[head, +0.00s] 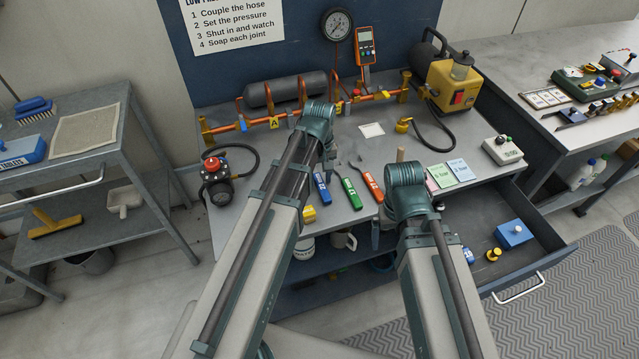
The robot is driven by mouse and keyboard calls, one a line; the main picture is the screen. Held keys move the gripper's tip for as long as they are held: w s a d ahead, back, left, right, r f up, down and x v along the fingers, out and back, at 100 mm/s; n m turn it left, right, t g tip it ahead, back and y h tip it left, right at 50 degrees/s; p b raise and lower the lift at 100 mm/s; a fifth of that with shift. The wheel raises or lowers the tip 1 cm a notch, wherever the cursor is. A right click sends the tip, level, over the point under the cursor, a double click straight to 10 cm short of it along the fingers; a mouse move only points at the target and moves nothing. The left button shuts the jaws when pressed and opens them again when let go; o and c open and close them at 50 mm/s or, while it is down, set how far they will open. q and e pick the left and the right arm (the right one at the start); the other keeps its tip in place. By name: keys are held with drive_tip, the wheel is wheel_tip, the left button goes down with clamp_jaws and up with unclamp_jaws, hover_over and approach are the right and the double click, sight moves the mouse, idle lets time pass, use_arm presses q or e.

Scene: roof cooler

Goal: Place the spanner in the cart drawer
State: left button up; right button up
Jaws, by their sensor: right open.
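Three tools with coloured handles lie side by side on the grey bench: a blue one (321,188), a green one (352,194) and an orange one (373,186). Grey metal heads show on the green and orange ones; I cannot tell which is the spanner. My right gripper (377,236) is open at the bench's front edge, right of the orange handle, partly hidden by my arm.
A copper pipe rig (330,110) with a grey cylinder runs along the bench back. A yellow pump (447,82) stands back right, a black regulator (218,185) at left. Coloured notes (442,175) and a white meter (502,150) lie near the drawer. A grey cart (95,165) stands left.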

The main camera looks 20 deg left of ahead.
sight(319, 181)
use_arm(q)
clamp_jaws()
drive_tip(key=shift+r, duration=0.15)
wheel_tip(319, 181, up, 10)
drive_tip(key=p, duration=1)
